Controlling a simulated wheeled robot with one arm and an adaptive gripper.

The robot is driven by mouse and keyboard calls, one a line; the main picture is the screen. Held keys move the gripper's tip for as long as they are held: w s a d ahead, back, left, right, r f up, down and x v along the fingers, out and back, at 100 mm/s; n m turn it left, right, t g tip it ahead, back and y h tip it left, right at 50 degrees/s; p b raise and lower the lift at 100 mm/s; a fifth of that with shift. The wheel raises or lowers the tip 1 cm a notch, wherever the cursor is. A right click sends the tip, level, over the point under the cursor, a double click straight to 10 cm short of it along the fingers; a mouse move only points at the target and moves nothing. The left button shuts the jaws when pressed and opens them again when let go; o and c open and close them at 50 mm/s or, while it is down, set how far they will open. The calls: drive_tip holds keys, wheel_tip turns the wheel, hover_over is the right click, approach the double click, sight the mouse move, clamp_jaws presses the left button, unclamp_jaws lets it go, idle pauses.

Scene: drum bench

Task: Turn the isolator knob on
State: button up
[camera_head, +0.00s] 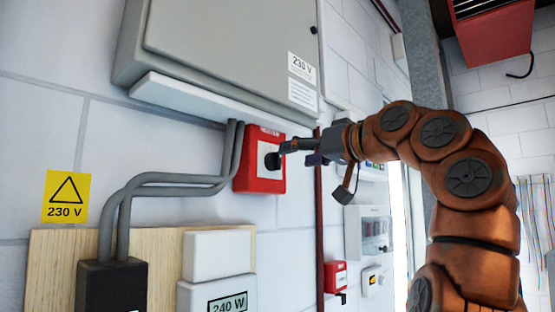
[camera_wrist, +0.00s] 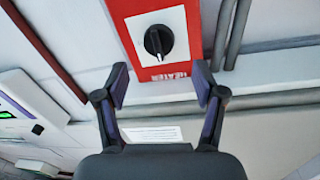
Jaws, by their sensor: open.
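The isolator is a red box with a white face plate on the wall, below the grey cabinet. Its black round knob (camera_head: 272,161) shows in the head view, close to my gripper's tips. In the wrist view the knob (camera_wrist: 158,41) has a ridge with a pale pointer line, and the red box (camera_wrist: 190,55) carries a label that seems to read "HEATER". My gripper (camera_wrist: 161,88) is open, with its two fingers spread wide below the knob in that view. In the head view my gripper (camera_head: 287,148) reaches in from the right; whether it touches the knob is unclear.
A grey cabinet (camera_head: 225,45) with a 230 V label hangs above a white ledge (camera_head: 185,97). Grey conduits (camera_head: 160,185) run left of the red box. A dark red pipe (camera_head: 319,220) stands to its right. A smaller red box (camera_head: 335,276) sits lower right.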

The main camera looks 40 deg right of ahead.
sight(280, 159)
drive_tip(key=shift+w+a+p, duration=0.2)
drive_tip(key=shift+w+p, duration=0.1)
drive_tip(key=shift+w, duration=1.25)
drive_tip(key=shift+w+a+p, duration=0.15)
drive_tip(key=shift+w+p, duration=0.1)
drive_tip(key=shift+w, duration=1.3)
drive_tip(key=c, duration=1.1)
drive_tip(key=shift+c, duration=0.2)
drive_tip(key=shift+m, duration=0.7)
drive_tip(key=shift+s+r+p, duration=0.1)
drive_tip(key=shift+r+p, duration=0.1)
drive_tip(key=shift+p, duration=0.1)
drive_tip(key=shift+f, duration=0.15)
drive_tip(key=shift+f+m, duration=0.1)
drive_tip(key=shift+m, duration=0.3)
